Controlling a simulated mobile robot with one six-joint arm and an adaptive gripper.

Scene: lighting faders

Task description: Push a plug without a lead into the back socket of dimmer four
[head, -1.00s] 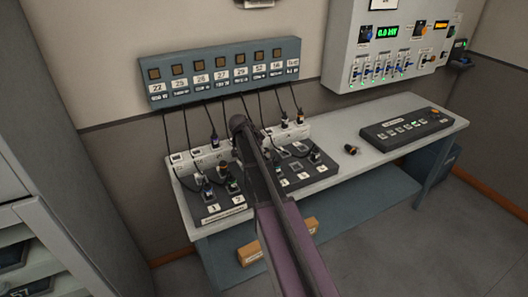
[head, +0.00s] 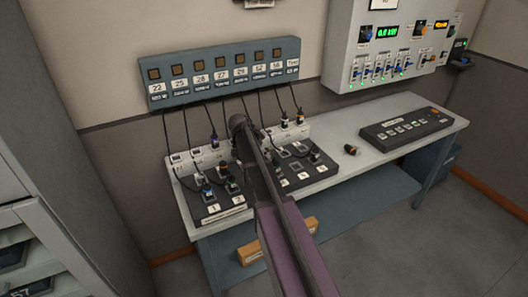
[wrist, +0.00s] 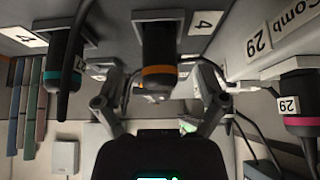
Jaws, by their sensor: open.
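My gripper (wrist: 160,88) is open, with a finger on either side of the plug's lower end in that view and gaps between. Whether the plug has a lead cannot be told. In the head view my arm hides the gripper and part of the right dimmer pack (head: 318,172). A loose dark plug with an orange part (head: 351,150) lies on the table, right of that pack.
A plug with a teal ring (wrist: 64,60) and a plug with a pink ring (wrist: 300,95) flank the gripper. Leads hang from the wall panel (head: 220,72) to the table. A fader console (head: 406,128) stands right; bare tabletop (head: 375,175) lies before it.

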